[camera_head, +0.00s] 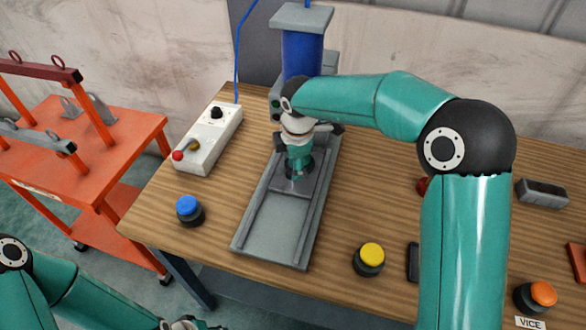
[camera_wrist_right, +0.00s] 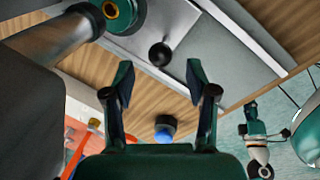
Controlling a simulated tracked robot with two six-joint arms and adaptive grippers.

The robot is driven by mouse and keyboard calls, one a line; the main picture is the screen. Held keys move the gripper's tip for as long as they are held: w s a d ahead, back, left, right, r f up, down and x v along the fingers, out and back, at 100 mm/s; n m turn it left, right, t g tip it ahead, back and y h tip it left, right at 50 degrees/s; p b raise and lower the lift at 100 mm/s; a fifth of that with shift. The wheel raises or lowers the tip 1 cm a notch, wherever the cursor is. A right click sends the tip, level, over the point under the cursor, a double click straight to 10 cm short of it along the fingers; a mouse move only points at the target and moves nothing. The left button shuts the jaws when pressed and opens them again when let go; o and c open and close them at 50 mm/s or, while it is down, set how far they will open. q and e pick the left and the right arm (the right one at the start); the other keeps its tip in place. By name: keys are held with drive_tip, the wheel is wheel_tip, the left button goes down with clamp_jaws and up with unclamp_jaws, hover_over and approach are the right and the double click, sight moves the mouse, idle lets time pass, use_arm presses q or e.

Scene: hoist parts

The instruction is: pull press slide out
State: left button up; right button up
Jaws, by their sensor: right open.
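The press (camera_head: 302,52) with its blue cylinder stands at the back of the wooden table. Its grey rail bed (camera_head: 278,225) runs toward the front edge, and the slide plate (camera_head: 303,185) sits at the press end. The front part of the bed is bare. A black ball knob (camera_wrist_right: 160,54) stands on grey metal in the right wrist view, ahead of and between the fingers. My right gripper (camera_wrist_right: 158,82) is open and empty, pointing down over the slide in the head view (camera_head: 297,172); it partly hides the slide. My left gripper (camera_head: 185,323) is cut off at the bottom edge.
A white control box (camera_head: 210,140) and a blue button (camera_head: 189,210) lie left of the bed. A yellow button (camera_head: 370,258) is right of it, an orange button (camera_head: 540,295) farther right. An orange cart (camera_head: 105,130) stands left of the table.

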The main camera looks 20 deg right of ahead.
use_arm(q)
drive_tip(key=shift+r, duration=0.2)
use_arm(e)
drive_tip(key=shift+w+f, duration=0.25)
drive_tip(key=shift+f, duration=0.85)
drive_tip(key=shift+w+f, duration=0.2)
drive_tip(key=shift+f, duration=0.85)
